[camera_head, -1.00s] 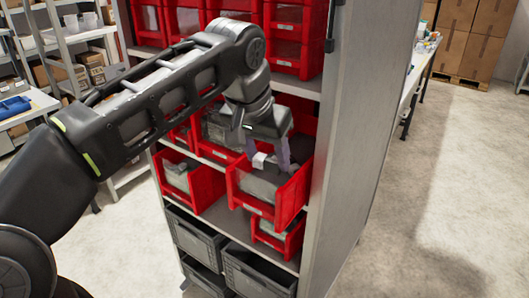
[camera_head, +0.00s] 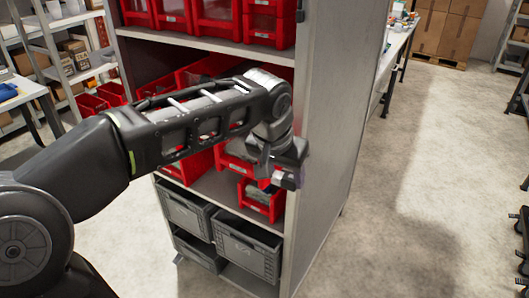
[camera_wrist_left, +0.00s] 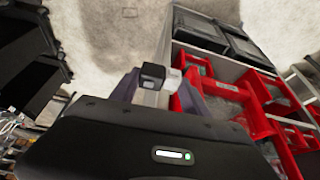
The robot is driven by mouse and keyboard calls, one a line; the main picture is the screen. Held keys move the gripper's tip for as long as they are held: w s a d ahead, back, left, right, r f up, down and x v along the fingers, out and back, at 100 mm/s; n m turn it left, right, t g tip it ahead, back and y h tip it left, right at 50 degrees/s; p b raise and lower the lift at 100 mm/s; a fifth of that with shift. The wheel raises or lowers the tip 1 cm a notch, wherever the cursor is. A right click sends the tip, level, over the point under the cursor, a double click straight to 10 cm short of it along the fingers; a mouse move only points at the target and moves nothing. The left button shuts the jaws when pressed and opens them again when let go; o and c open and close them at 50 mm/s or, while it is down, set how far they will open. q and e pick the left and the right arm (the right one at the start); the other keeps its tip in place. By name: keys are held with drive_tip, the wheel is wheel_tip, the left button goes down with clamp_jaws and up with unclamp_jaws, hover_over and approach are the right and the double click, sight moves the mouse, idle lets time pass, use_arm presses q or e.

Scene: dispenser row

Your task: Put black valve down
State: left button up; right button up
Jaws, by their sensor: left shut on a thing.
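My left gripper (camera_head: 286,180) is in front of the shelf unit, close to the front edge of its right side panel. In the left wrist view, the left gripper (camera_wrist_left: 158,88) is shut on the black valve (camera_wrist_left: 152,74), a small block with a black part and a white part (camera_wrist_left: 173,80) beside it. The valve is held at the fingertips, apart from the shelf and bins. My right gripper is not in view.
The shelf unit (camera_head: 335,130) holds red bins (camera_head: 262,200) at mid height and grey crates (camera_head: 247,246) below. Red bins also show close to the gripper in the wrist view (camera_wrist_left: 215,115). The floor (camera_head: 425,180) right of the shelf is clear. A workbench (camera_head: 392,52) stands behind.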

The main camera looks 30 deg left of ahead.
use_arm(q)
drive_tip(key=w+d+f, duration=0.3)
drive_tip(key=f, duration=0.3)
drive_tip(key=w+d+f, duration=0.3)
drive_tip(key=f, duration=0.4)
drive_tip(key=shift+w+d+f+m, duration=0.25)
drive_tip(key=shift+w+d+m, duration=0.05)
drive_tip(key=shift+d+m, duration=0.1)
